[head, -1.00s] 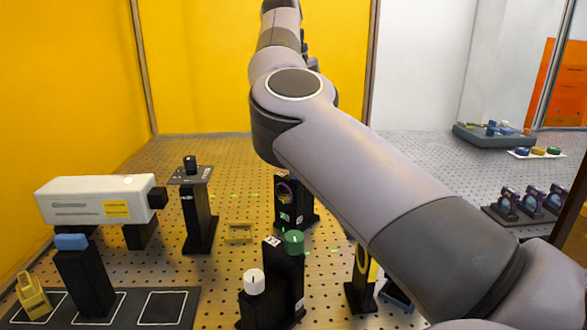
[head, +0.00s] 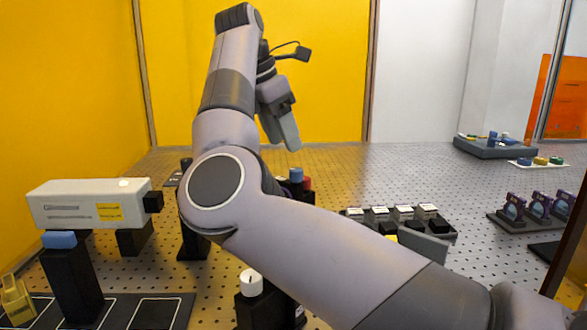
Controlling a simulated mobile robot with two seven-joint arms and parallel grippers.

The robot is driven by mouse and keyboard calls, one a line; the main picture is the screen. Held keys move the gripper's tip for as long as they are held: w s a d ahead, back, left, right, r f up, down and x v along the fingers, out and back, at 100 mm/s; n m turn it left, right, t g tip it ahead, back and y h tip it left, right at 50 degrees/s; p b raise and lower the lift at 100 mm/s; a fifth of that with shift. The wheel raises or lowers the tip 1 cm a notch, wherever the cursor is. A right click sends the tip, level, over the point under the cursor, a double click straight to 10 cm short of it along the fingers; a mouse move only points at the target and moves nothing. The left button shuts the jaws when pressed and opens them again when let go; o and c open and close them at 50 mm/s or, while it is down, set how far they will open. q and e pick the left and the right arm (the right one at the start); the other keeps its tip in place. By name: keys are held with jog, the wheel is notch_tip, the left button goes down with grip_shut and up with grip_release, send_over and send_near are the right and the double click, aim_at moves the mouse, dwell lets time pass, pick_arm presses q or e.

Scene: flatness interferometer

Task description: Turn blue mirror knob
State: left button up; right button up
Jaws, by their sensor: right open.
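A blue knob (head: 296,173) shows just above my right forearm, near the middle of the head view. A red part sits right beside it, and the mount below is mostly hidden by my arm. My right gripper (head: 281,135) hangs above and slightly left of the blue knob in the picture, fingers pointing down. It is open and apart from the knob, with nothing seen in it. My left gripper is not in view.
A white-knobbed black mount (head: 252,283) stands in front, below my arm. A white laser box (head: 75,204) stands at left. A dark tray (head: 437,247) with several white-topped pieces lies right of centre.

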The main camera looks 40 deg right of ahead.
aim_at(296, 170)
jog(key=shift+b+x, duration=0.4)
jog(key=shift+x, duration=3.15)
grip_shut()
